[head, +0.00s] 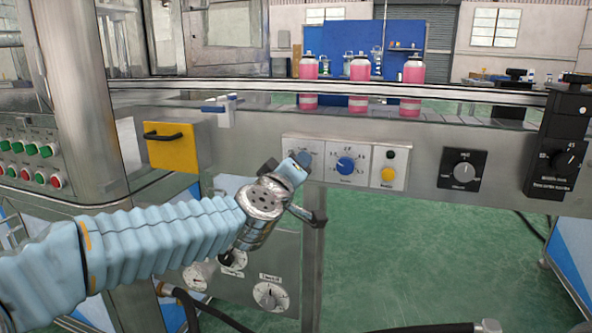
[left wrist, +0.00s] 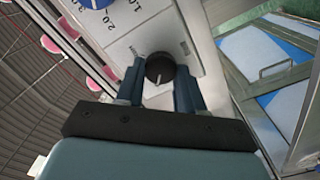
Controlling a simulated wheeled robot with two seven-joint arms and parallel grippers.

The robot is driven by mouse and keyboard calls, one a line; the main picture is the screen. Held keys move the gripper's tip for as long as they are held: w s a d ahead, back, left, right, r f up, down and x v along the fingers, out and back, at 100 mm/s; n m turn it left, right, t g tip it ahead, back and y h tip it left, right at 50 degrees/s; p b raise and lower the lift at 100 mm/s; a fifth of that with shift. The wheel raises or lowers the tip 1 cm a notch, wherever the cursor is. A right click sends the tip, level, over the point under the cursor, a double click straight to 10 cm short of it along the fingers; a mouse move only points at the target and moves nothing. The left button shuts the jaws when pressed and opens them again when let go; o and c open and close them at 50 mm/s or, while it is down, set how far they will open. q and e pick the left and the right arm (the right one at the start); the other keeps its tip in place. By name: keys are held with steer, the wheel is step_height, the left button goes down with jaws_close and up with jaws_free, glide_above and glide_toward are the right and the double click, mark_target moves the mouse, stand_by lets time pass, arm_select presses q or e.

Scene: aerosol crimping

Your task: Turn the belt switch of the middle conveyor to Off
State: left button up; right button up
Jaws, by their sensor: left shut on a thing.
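A white control panel (head: 345,186) sits on the front of the conveyor (head: 430,145). Its left section holds the belt switch, a round black knob (left wrist: 160,68) with a white pointer line, seen in the left wrist view. In the head view my left gripper (head: 301,159) covers this knob. My left gripper (left wrist: 160,84) has one finger on each side of the knob and is shut on it. The lettering beside the knob is too small to read. My right gripper is in neither view.
Right of the switch are a blue dial (head: 345,165) and a yellow button (head: 389,175). A black dial plate (head: 463,169) is further right. Several pink bottles (head: 359,70) stand on the conveyor. A yellow handled drawer (head: 173,147) is at left.

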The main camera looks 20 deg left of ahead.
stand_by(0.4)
arm_select(q)
steer(key=o, duration=1)
steer(key=shift+o, duration=0.2)
steer(key=s+p, duration=0.1)
steer(key=s, duration=1.3)
steer(key=shift+a, duration=0.25)
steer(key=shift+w, duration=0.1)
